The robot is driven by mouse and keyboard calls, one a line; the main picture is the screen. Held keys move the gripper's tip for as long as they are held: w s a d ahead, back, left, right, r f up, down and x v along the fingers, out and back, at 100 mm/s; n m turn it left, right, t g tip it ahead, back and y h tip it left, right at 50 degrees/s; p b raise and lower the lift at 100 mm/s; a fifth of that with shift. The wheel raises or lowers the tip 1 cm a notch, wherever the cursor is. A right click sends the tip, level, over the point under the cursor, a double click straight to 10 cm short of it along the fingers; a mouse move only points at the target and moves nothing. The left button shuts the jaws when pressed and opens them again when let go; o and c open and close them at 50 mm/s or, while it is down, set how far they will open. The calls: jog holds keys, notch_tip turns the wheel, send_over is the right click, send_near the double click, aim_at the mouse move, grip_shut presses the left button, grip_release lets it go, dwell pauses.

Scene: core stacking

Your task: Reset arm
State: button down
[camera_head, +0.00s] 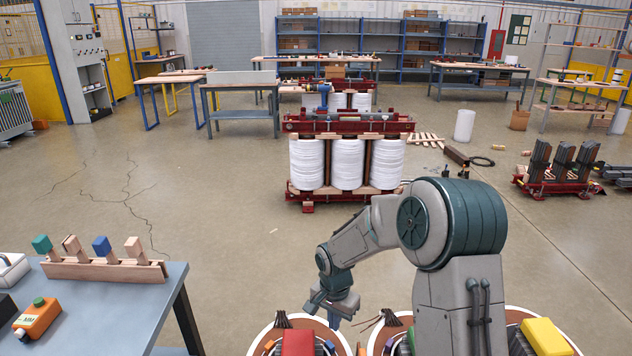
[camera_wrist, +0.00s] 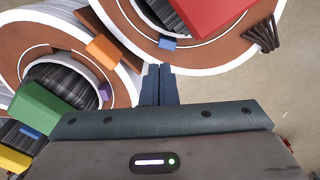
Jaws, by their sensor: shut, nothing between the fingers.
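My gripper (camera_wrist: 158,85) is shut and empty in the wrist view, its two dark fingers together. It hangs above the edges of two large round coils. One coil (camera_wrist: 222,62) with a white rim and brown top fills the upper part of the wrist view, with a red block (camera_wrist: 205,12) at its centre. The other coil (camera_wrist: 20,45) is at the left, with a green block (camera_wrist: 38,106) in its centre. In the head view my arm reaches down to the left, and my gripper (camera_head: 333,312) is over the front coils, beside the red block (camera_head: 298,343).
A blue-grey table (camera_head: 110,295) at the left holds a wooden rack (camera_head: 105,270) with coloured blocks and an orange device (camera_head: 37,318). A yellow block (camera_head: 546,337) sits at lower right. A red-framed transformer (camera_head: 347,124) with white coils stands ahead. Open floor lies between.

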jog(key=s+d+r+n+p, duration=0.1)
jog(key=s+d+r+p, duration=0.1)
jog(key=s+r, duration=0.35)
jog(key=s+d+r+n+t+p, duration=0.1)
jog(key=s+d+r+p, duration=0.15)
jog(key=r, duration=0.55)
jog(key=s+d+r+n+p, duration=0.1)
jog(key=s+d+r, duration=0.2)
jog(key=r, duration=0.3)
jog(key=s+d+r+n+t+p, duration=0.1)
jog(key=s+d+r+n+p, duration=0.1)
jog(key=s+r, duration=0.7)
jog(key=shift+s+d+r+n+t+p, duration=0.3)
jog(key=shift+s+n+p, duration=0.7)
jog(key=shift+s, duration=0.85)
jog(key=shift+a, duration=0.1)
